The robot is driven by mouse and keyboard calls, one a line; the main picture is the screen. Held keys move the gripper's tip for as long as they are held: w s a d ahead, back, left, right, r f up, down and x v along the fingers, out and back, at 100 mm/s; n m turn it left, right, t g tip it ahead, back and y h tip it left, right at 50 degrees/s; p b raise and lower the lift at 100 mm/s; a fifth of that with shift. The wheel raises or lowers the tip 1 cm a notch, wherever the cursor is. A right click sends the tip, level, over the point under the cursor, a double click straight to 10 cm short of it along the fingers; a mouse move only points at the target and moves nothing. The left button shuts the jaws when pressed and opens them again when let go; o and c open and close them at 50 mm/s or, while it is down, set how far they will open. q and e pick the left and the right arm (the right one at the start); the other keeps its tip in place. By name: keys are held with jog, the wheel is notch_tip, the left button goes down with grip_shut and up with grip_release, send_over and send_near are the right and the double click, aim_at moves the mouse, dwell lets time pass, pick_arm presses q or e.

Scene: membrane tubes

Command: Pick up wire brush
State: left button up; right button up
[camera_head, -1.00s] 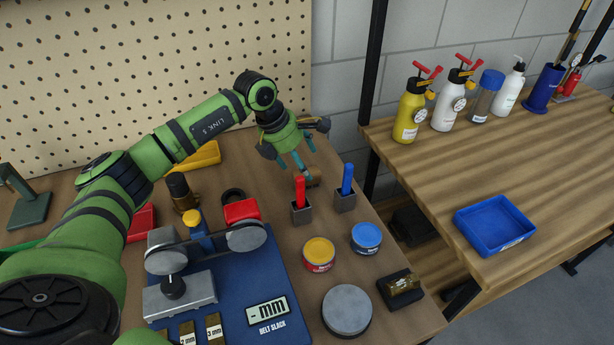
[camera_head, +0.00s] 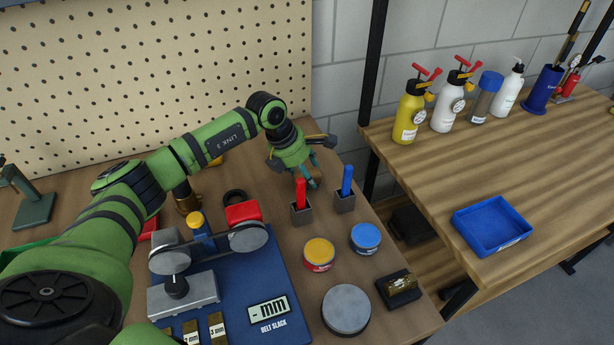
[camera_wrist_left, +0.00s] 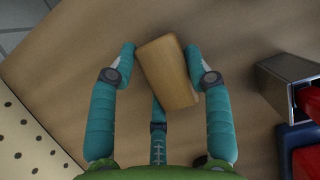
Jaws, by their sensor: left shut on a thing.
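The wire brush (camera_wrist_left: 168,72) shows in the left wrist view as a tan wooden block; no bristles can be made out. My left gripper (camera_wrist_left: 161,62) is shut on it, with a teal finger on each side and a third finger at its near end. In the head view my left gripper (camera_head: 308,174) points down at the far right part of the workbench, just behind the red-handled tool, and the brush is mostly hidden there. I cannot tell whether the brush touches the bench. My right gripper is not in view.
A red-handled tool (camera_head: 300,196) and a blue-handled tool (camera_head: 346,182) stand in small holders close to the gripper. Yellow (camera_head: 319,254) and blue (camera_head: 365,238) tins stand in front. The pegboard (camera_head: 150,70) rises behind. A blue tray (camera_head: 492,226) sits on the right table.

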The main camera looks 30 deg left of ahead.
pick_arm(q)
notch_tip(320, 180, up, 9)
jog(key=shift+f+b, duration=0.1)
jog(key=shift+b, duration=1.05)
jog(key=shift+r, duration=0.6)
